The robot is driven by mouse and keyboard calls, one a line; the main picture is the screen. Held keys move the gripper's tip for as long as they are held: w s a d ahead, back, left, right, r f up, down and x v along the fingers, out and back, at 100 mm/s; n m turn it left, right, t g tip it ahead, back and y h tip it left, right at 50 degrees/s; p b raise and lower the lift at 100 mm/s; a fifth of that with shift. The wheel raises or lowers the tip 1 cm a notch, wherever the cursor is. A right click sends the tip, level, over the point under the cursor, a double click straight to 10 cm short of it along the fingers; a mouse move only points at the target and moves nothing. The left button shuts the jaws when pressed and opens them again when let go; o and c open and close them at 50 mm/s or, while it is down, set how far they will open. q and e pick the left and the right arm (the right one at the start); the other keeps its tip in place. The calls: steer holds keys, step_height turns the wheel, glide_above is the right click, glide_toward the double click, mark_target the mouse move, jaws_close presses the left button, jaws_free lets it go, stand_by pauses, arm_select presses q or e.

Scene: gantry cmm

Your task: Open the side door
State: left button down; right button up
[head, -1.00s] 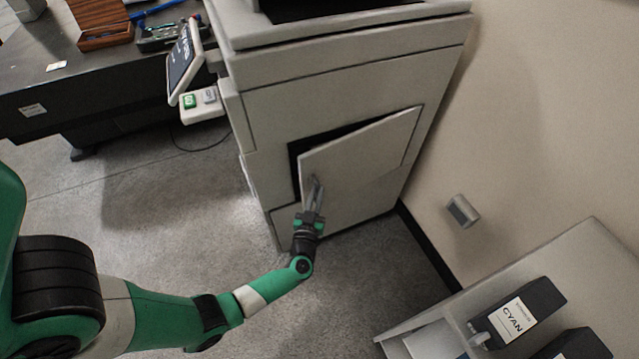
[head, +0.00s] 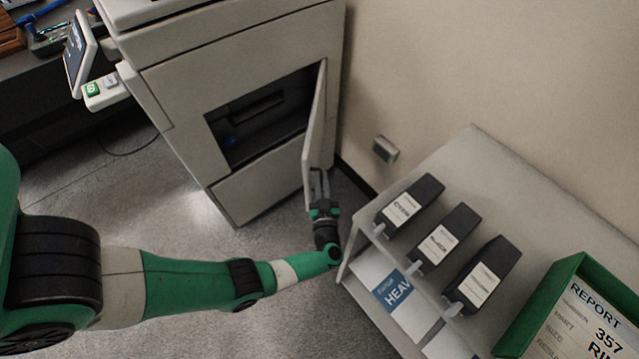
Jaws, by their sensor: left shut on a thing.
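The side door (head: 316,130) of the grey machine (head: 180,110) stands wide open, swung out on its right edge and seen nearly edge-on. The dark compartment (head: 262,118) behind it is exposed, with a small blue part at its lower left. My left gripper (head: 319,184) is shut at the free lower edge of the door. Its fingers are partly hidden by the door, so the exact grip point is hard to see. My right gripper is not in view.
A shelf (head: 480,165) at the right bears several black cartridges (head: 440,238) and a green box (head: 535,305). My left wrist is close to the shelf's left corner. A wall outlet (head: 385,149) sits behind. The floor (head: 150,205) at the left is clear.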

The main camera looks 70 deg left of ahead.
arm_select(q)
steer(key=shift+f, duration=0.2)
steer(key=c, duration=1.3)
jaws_free()
steer(key=o, duration=0.4)
steer(key=shift+w+a+r, duration=0.1)
steer(key=shift+a+r, duration=0.05)
steer(key=shift+a, duration=0.2)
steer(key=shift+d, duration=0.15)
steer(key=shift+d, duration=0.1)
steer(key=p+v, duration=0.2)
steer(key=v, duration=0.9)
steer(key=shift+d, duration=0.2)
